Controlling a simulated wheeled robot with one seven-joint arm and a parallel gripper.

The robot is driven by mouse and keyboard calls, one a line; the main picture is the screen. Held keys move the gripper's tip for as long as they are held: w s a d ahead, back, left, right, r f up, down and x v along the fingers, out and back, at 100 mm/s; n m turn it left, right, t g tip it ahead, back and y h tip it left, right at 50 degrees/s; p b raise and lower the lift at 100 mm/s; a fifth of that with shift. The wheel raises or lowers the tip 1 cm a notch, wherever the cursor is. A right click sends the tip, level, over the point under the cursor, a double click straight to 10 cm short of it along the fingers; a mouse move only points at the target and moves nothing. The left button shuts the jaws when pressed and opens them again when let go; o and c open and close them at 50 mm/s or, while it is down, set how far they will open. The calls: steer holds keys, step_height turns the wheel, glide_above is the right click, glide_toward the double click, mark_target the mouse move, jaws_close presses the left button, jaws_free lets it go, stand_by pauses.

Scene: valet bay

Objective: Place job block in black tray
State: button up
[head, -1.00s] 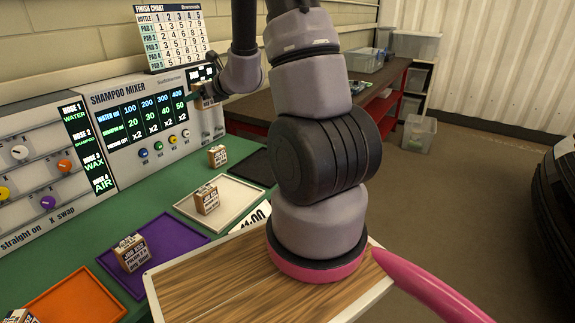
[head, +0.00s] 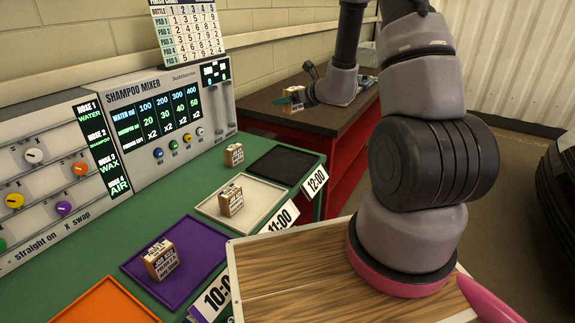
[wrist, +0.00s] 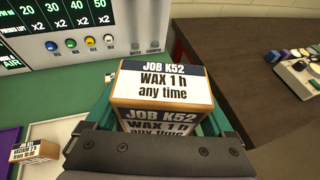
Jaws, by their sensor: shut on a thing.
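My gripper (head: 291,99) is shut on a job block (wrist: 162,88), a brown block with a white label reading JOB K52, WAX 1 h, any time. Green fingers flank the block in the wrist view. In the head view, the gripper is raised beyond the black tray, against the dark counter, and the held block is too small to make out clearly. The black tray (head: 287,166) lies empty at the far right end of the green bench, beside the 12:00 label. It is not clearly visible in the wrist view.
A block (head: 234,154) stands on the bench left of the black tray. The white tray (head: 261,211) and purple tray (head: 203,237) each hold a block. An orange tray (head: 105,302) is nearest. The shampoo mixer (head: 165,112) stands behind; a dark counter (head: 338,125) lies beyond.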

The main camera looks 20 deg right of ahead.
steer(key=w+a+f+n+g+y, duration=0.1)
steer(key=a+f+n+y, duration=0.15)
steer(key=f, duration=0.45)
steer(key=w+a+f+n+g+y, duration=0.1)
steer(key=a+f, duration=0.3)
steer(key=f, duration=0.3)
glide_above(271, 168)
step_height(271, 168, down, 6)
steer(key=shift+s+r, duration=0.1)
steer(key=shift+r, duration=0.15)
steer(key=shift+f, duration=2.4)
steer(key=shift+f, duration=0.1)
